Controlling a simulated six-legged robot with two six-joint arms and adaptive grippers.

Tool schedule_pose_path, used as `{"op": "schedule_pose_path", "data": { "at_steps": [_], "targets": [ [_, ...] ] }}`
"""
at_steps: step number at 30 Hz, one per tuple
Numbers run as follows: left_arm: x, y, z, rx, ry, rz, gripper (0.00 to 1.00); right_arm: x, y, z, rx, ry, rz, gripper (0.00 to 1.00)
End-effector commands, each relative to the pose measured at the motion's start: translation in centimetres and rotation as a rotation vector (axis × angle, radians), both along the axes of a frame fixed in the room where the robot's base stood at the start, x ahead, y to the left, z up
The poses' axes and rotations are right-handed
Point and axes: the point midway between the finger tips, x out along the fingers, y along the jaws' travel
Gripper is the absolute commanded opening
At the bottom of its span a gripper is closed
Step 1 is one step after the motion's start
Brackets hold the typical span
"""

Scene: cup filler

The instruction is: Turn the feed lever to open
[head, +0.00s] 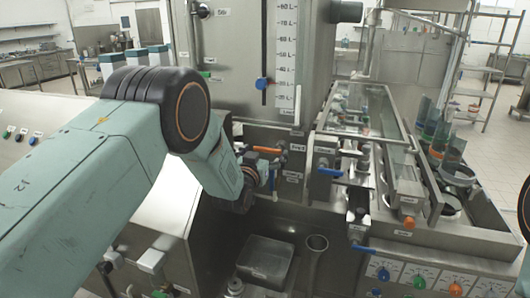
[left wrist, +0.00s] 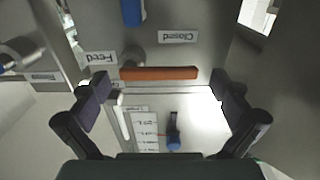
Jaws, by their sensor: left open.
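The feed lever is an orange bar (head: 268,150) on the front of the steel machine, lying roughly level. In the left wrist view the orange bar (left wrist: 158,73) lies crosswise beside an upside-down "Feed" label (left wrist: 101,58), with a "Closed" label (left wrist: 178,37) nearby. My left gripper (head: 262,176) is close to the lever, partly hidden by my own wrist. In the left wrist view my left gripper (left wrist: 163,90) is open, with a finger on each side of the bar, apart from it. No grip on it shows. My right gripper is out of view.
A blue-handled lever (head: 330,171) stands right of the feed lever. A blue slider (head: 263,83) sits on the level-scale panel above. A row of coloured knobs (head: 419,282) is at lower right.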

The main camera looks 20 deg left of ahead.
Motion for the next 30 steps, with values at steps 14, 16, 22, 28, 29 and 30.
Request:
{"op": "schedule_pose_path", "data": {
  "at_steps": [14,16,22,28,29,30],
  "targets": [
    [-0.03,-0.03,-0.01,0.0,0.0,-0.001,0.74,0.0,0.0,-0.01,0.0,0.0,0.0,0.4],
    [-0.03,-0.04,-0.01,0.0,0.0,-0.001,0.68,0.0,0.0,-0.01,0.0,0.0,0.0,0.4],
    [-0.04,-0.01,-0.01,0.0,0.0,0.0,0.51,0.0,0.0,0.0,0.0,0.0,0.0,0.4],
    [-0.04,-0.01,0.0,0.0,0.0,0.0,0.34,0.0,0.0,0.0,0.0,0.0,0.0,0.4],
    [-0.04,-0.01,0.0,0.0,0.0,0.0,0.31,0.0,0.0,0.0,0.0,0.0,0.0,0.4],
    [-0.04,-0.01,0.0,0.0,0.0,0.0,0.28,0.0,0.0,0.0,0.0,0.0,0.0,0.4]
  ]
}}
